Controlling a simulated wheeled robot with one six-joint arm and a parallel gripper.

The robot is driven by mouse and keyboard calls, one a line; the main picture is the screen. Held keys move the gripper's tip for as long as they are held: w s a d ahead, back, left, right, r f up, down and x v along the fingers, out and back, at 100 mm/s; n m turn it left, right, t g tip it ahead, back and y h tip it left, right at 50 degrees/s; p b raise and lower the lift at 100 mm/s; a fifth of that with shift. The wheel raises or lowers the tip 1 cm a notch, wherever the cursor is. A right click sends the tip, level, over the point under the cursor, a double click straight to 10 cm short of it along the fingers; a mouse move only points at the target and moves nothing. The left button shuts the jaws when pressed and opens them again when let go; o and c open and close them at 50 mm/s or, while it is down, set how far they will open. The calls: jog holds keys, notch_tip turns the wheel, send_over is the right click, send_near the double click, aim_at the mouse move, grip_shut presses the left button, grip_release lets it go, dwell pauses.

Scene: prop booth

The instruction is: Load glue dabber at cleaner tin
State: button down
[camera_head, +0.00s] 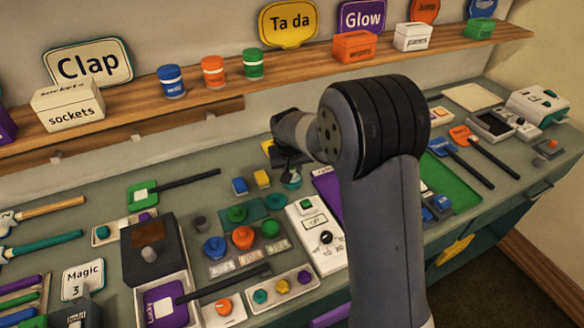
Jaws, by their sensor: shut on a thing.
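My gripper (288,163) is dark and points down over the back middle of the counter, partly hidden by my own arm. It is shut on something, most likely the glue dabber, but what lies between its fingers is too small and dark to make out. A small teal round thing (291,183) shows right below the gripper; it may be the cleaner tin, but I read no label on it. I cannot tell whether the held thing touches it. A yellow patch (266,147) shows just behind the gripper.
A blue block (240,185) and a yellow block (262,179) stand left of the gripper. A white scale-like box with a dial (318,238) stands in front. Coloured knobs and a green paddle (143,193) lie to the left. A wooden shelf (300,62) runs behind.

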jog(key=shift+r+p, duration=2.2)
jog(key=shift+r, duration=1.3)
